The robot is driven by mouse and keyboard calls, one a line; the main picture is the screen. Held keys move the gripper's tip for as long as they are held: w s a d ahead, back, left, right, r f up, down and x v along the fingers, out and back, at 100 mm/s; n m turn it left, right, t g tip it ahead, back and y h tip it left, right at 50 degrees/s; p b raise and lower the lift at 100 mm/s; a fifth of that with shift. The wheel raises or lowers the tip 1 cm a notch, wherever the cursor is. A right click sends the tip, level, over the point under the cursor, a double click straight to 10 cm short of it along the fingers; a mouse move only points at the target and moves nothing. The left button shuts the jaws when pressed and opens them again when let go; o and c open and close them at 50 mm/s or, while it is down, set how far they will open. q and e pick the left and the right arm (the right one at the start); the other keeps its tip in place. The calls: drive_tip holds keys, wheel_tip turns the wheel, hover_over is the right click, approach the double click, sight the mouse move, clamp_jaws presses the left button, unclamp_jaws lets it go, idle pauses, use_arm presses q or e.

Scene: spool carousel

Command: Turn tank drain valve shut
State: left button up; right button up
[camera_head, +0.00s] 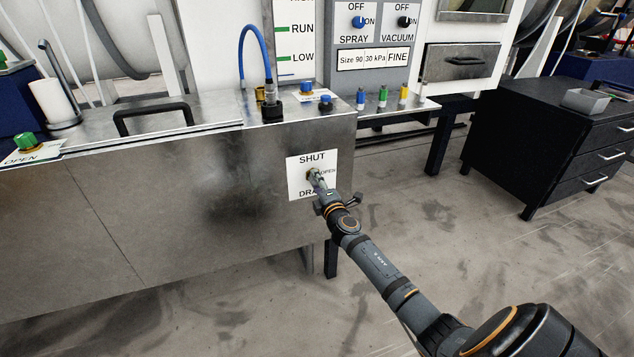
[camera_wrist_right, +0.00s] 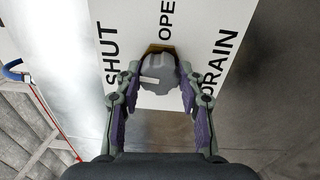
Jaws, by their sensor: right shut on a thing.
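The tank drain valve shows in the right wrist view as a grey round knob (camera_wrist_right: 156,76) with a white mark, on a brass base. It sits on a white label plate (camera_head: 299,187) reading SHUT, OPEN and DRAIN, on the front of the steel tank (camera_head: 215,190). The white mark points toward the SHUT side in the wrist view. My right gripper (camera_head: 316,178) is at the valve in the head view. In the wrist view its two fingers (camera_wrist_right: 157,92) are closed around the knob's sides. In the head view the gripper hides most of the knob. My left gripper is not in view.
A blue hose (camera_head: 248,38) and blue knobs (camera_head: 307,89) are on the tank top. A green knob (camera_head: 25,141) stands at the left. A dark drawer cabinet (camera_head: 500,135) stands at the right. The floor between is clear.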

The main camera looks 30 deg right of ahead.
drive_tip(key=shift+f+n, duration=0.1)
drive_tip(key=shift+n, duration=0.6)
drive_tip(key=o, duration=1.2)
drive_tip(key=v, duration=1.2)
